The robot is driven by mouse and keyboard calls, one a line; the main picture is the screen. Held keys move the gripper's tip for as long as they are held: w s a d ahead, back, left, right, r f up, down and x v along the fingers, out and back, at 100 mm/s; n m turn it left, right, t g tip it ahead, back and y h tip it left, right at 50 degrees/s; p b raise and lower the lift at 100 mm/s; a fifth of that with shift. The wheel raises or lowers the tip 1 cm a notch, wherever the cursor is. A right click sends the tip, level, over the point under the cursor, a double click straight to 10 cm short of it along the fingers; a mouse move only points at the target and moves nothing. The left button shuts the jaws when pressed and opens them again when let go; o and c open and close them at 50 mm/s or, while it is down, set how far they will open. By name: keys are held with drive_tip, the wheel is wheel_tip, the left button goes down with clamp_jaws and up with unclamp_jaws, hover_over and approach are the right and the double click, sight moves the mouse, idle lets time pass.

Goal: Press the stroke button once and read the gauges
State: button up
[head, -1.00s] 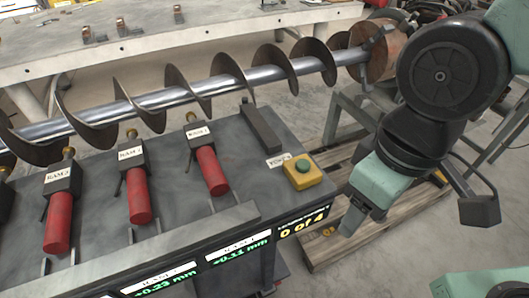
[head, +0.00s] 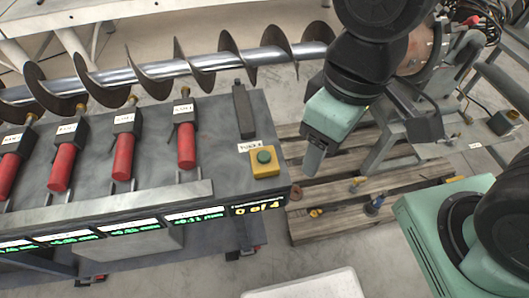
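The stroke button is a green round cap (head: 264,157) on a yellow box (head: 265,169) at the right end of the dark bench top. A small label (head: 248,146) lies behind it. The gauges are a row of lit readouts (head: 130,227) along the bench's front edge; the rightmost display (head: 257,206) reads "0 of 4". The readouts show green figures in mm, too small to read surely. My gripper (head: 313,160) points down to the right of the yellow box, apart from it. Its fingers look close together, but whether they are shut is unclear.
A dark bar (head: 243,108) lies behind the button.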

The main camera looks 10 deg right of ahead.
clamp_jaws()
idle(1.7)
